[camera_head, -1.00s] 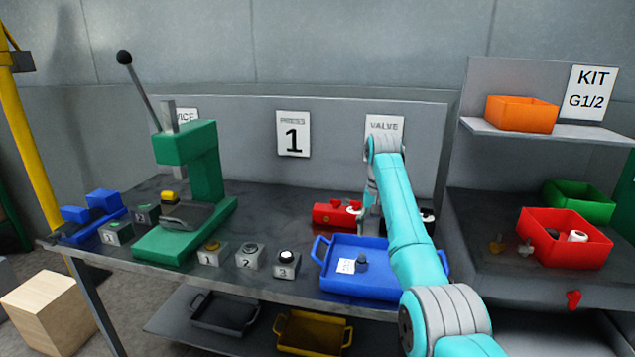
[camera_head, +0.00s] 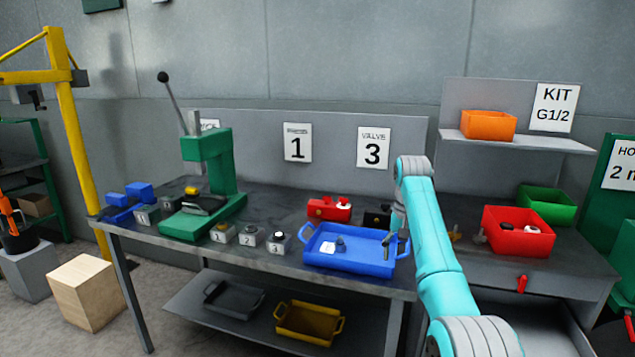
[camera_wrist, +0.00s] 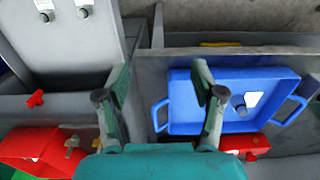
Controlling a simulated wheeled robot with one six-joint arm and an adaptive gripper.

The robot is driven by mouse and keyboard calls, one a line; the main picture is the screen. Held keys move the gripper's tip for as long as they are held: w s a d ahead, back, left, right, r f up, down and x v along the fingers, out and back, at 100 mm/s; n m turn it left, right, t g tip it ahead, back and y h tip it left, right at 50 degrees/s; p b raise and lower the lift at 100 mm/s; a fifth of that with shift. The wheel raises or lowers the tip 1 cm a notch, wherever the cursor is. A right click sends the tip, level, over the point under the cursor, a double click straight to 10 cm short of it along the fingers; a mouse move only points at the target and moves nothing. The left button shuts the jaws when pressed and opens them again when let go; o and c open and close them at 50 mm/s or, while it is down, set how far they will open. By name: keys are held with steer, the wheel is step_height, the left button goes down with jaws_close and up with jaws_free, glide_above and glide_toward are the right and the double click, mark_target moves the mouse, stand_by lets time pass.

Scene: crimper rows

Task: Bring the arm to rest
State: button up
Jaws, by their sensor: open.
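My arm (camera_head: 432,245) is turquoise with grey joints and reaches forward over the right part of the bench. My gripper (camera_wrist: 160,98) is open in the wrist view, with its two dark fingers wide apart and nothing between them. In the head view it points down by the right end of the blue tray (camera_head: 330,265). In the wrist view the tray (camera_wrist: 184,117) lies beyond the right finger, which overlaps its near side. The tray holds a white card (camera_head: 327,248) and a small dark part (camera_head: 341,244).
A green press (camera_head: 215,162) with a raised lever stands on the left of the bench (camera_head: 130,218). Red valve body (camera_head: 328,209) sits behind the tray. A red bin (camera_head: 518,243) and green bin (camera_head: 546,205) stand right, below an orange bin (camera_head: 488,124). Open space shows above the bench.

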steer(key=s+f+t, duration=0.2)
steer(key=s+f, duration=0.1)
steer(key=f, duration=1.3)
steer(key=s+f+t, duration=0.2)
steer(key=s+f, duration=0.2)
steer(key=f, duration=1.1)
steer(key=s+a+f+n+t, duration=0.2)
steer(key=s+f+t, duration=0.1)
steer(key=s+f, duration=1.35)
steer(key=s+r+t, duration=0.2)
steer(key=s+r, duration=0.1)
steer(key=s, duration=1.1)
steer(key=s+r+t, duration=0.2)
steer(key=s+r, duration=0.1)
steer(key=s, duration=1.2)
steer(key=s+r+t, duration=0.2)
steer(key=s+r, duration=0.6)
steer(key=r, duration=0.3)
steer(key=s+r+n+t, duration=0.1)
steer(key=s+r, duration=0.7)
steer(key=r, duration=0.4)
steer(key=shift+s+a+r+n+t, duration=0.15)
steer(key=shift+s+a+n+t, duration=0.15)
steer(key=shift+a+t, duration=0.1)
